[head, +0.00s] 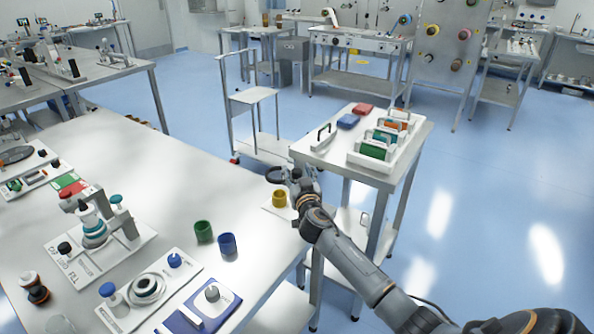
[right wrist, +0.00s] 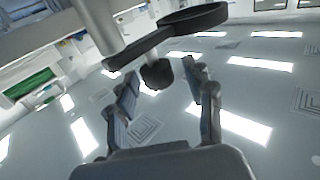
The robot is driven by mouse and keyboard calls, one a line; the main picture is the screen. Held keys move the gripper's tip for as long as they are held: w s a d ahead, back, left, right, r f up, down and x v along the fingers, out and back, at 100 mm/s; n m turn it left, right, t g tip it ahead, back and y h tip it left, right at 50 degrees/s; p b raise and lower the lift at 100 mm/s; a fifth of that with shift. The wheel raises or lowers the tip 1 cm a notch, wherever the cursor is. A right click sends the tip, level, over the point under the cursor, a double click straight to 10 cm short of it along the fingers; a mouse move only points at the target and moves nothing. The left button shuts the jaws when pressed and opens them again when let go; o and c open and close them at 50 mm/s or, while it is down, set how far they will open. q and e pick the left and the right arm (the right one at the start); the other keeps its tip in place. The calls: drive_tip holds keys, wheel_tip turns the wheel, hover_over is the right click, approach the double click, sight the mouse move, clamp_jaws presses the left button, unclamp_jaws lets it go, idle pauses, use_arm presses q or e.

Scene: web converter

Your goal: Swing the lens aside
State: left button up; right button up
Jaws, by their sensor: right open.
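The lens shows in the right wrist view as a dark ring (right wrist: 193,18) on a flat arm, beside a pale upright post (right wrist: 97,25). A dark round knob (right wrist: 157,73) hangs below the lens arm. My right gripper (right wrist: 160,78) is open, with a finger on each side of the knob; I cannot tell whether either touches it. In the head view the right gripper (head: 297,176) is at the right edge of the white table, by a dark ring (head: 276,174) that looks like the lens. My left gripper is not in view.
A yellow cup (head: 279,198) stands just left of my right gripper. A green cup (head: 203,231) and a blue cup (head: 227,243) are nearer. A side table (head: 309,152) with a rack of coloured items (head: 385,143) stands close behind my right arm. The table's far middle is clear.

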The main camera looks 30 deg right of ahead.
drive_tip(key=shift+w+d, duration=0.1)
drive_tip(key=shift+w, duration=0.2)
drive_tip(key=shift+c, duration=0.4)
clamp_jaws()
